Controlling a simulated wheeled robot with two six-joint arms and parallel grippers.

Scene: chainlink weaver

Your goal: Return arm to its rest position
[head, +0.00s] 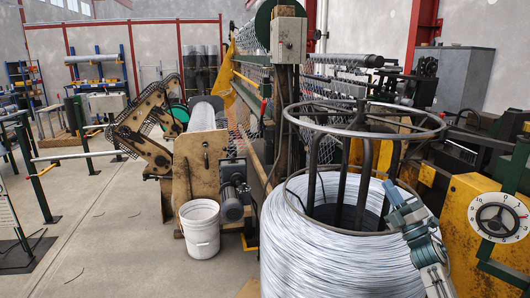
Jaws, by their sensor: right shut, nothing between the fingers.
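My right gripper (391,192) is at the right of the head view, on my arm coming up from the bottom right edge. It is shut and empty, its fingers pointing up and to the left. It appears in front of the right side of a large coil of silver wire (315,262); I cannot tell how much space lies between them. My left gripper and left arm are out of view.
A metal ring on posts (300,121) rises over the coil. A yellow machine with a round dial (499,217) stands close at the right. A white bucket (200,229) stands left of the coil, before a wooden panel (201,165). Open floor (110,235) lies at left.

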